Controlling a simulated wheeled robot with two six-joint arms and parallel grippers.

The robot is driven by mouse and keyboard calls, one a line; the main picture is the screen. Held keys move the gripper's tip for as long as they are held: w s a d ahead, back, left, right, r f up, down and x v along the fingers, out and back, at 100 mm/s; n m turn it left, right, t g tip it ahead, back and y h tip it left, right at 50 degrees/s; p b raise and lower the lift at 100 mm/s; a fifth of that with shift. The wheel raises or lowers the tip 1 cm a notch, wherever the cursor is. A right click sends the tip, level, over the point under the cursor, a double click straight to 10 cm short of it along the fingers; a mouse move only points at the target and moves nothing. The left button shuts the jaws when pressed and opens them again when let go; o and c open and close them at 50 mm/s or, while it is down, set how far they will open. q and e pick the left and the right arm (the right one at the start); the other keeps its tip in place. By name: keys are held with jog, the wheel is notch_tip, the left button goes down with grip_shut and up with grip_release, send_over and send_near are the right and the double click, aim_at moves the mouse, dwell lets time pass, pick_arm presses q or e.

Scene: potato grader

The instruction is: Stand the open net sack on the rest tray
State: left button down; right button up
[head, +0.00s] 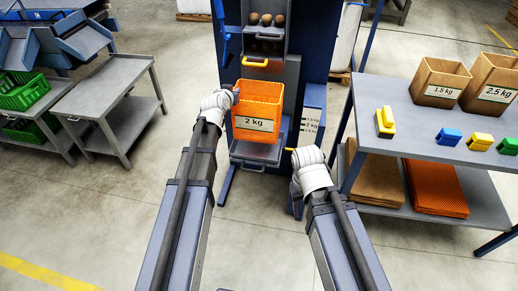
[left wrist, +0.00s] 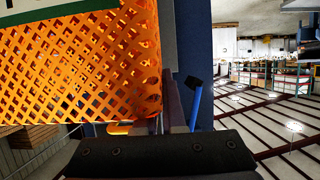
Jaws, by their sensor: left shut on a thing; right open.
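The orange net sack (head: 258,103) with a "2 kg" label is upright and open at the top, in front of the blue machine. My left gripper (head: 236,92) is shut on its left upper edge. In the left wrist view the sack's mesh (left wrist: 85,70) fills the upper left; the fingertips are not clear there. The grey rest tray (head: 256,155) is directly below the sack; I cannot tell whether the sack's bottom touches it. My right gripper (head: 291,150) is open and empty, just right of the tray, apart from the sack.
Above the sack is a hopper with potatoes (head: 266,19) and a yellow handle (head: 255,64). A shelf table (head: 440,130) at right holds "1.5 kg" (head: 438,83) and "2.5 kg" (head: 491,84) bags and several coloured blocks. A grey cart (head: 112,85) stands left.

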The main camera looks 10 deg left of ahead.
pick_arm(q)
jog(key=shift+f+b, duration=4.9)
jog(key=shift+b, duration=0.05)
jog(key=shift+f, duration=0.1)
jog(key=shift+f, duration=0.15)
jog(key=c, duration=1)
grip_release()
jog(key=shift+r, duration=0.35)
jog(key=p+v, duration=0.4)
jog(key=v, duration=0.8)
jog(key=shift+p, duration=0.3)
jog(key=shift+f, duration=0.2)
